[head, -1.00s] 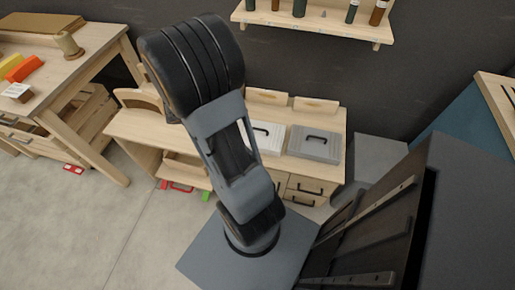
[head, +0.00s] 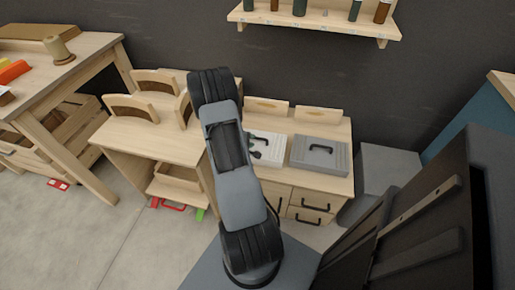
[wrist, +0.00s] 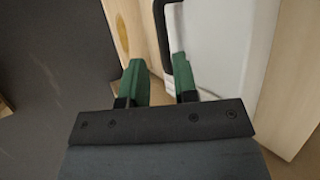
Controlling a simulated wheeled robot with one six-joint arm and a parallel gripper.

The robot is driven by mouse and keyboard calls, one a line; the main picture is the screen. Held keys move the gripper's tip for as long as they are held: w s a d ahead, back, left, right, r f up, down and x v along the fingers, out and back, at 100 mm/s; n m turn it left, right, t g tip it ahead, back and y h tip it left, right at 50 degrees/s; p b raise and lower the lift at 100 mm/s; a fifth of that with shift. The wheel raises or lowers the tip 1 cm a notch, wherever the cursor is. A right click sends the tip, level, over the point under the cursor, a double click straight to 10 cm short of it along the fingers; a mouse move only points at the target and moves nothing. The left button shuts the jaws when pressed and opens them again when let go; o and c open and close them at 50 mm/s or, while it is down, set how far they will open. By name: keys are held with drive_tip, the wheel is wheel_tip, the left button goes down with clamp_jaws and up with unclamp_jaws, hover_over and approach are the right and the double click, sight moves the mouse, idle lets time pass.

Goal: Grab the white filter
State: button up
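A white, flat-topped case with a black handle, which I take to be the white filter (head: 270,146), lies on the low wooden cabinet in the head view, partly behind my arm. In the wrist view, its white face (wrist: 222,45) fills the upper right, and its black handle (wrist: 161,30) shows just beyond and between my fingertips. My gripper (wrist: 158,68) has green fingers set apart with nothing clearly held. Whether a finger touches the handle or case I cannot tell. In the head view my arm hides most of the gripper.
A grey case (head: 320,156) with a black handle lies right of the white one. Wooden upright pieces (head: 154,82) stand on the cabinet's left side. A shelf with bottles (head: 315,22) hangs above.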

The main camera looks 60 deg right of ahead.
sight(257, 138)
drive_tip(key=shift+b+x, duration=0.4)
drive_tip(key=shift+x, duration=2.6)
drive_tip(key=shift+a+f, duration=0.1)
drive_tip(key=shift+f, duration=0.05)
clamp_jaws()
